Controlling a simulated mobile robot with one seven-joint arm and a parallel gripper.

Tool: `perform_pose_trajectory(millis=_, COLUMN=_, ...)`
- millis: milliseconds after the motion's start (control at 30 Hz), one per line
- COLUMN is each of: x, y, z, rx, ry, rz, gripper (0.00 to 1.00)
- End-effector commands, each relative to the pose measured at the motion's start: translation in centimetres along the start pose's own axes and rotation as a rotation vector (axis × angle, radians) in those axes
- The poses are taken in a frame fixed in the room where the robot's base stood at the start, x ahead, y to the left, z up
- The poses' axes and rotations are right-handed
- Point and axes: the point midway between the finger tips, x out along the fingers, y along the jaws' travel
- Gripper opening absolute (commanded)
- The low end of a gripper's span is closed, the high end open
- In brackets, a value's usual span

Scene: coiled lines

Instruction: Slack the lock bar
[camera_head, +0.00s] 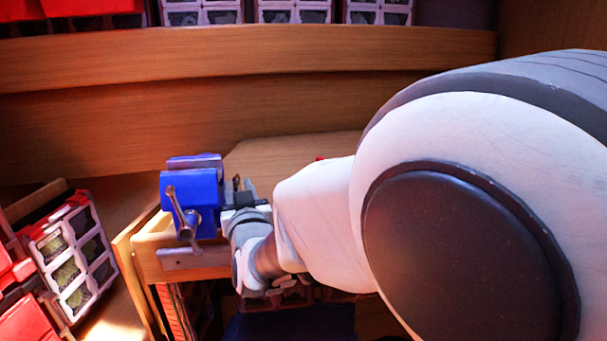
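A blue vise (193,187) is mounted at the left front edge of the wooden workbench (275,158). Its metal lock bar (178,212) sits on the front face of the vise, tilted steeply, with the upper end leaning left. My gripper (238,197) is just right of the vise body, close to its side. The dark fingers are small and partly covered by my wrist, so I cannot tell whether they are open or touch the vise. The lock bar lies left of my gripper, with no visible contact between them.
A red and white organizer case (72,255) with clear compartments leans at the lower left. More cases (290,12) line the shelf above, behind a wooden board (240,55). My arm covers the right side of the bench. A dark blue object (290,323) lies below the bench.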

Motion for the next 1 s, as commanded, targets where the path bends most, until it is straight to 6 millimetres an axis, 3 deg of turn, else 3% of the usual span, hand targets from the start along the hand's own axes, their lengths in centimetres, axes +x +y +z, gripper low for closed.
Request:
perform_pose_trajectory(millis=400, x=0.89, y=0.00, z=0.01, rx=0.000, ry=-0.001, rz=0.000, gripper=0.34)
perform_pose_trajectory(millis=600, x=0.87, y=0.00, z=0.00, rx=0.000, ry=-0.001, rz=0.000, gripper=0.00)
perform_pose_trajectory(millis=1000, x=0.97, y=0.14, z=0.29, rx=0.004, ry=0.003, rz=-0.028, gripper=0.00)
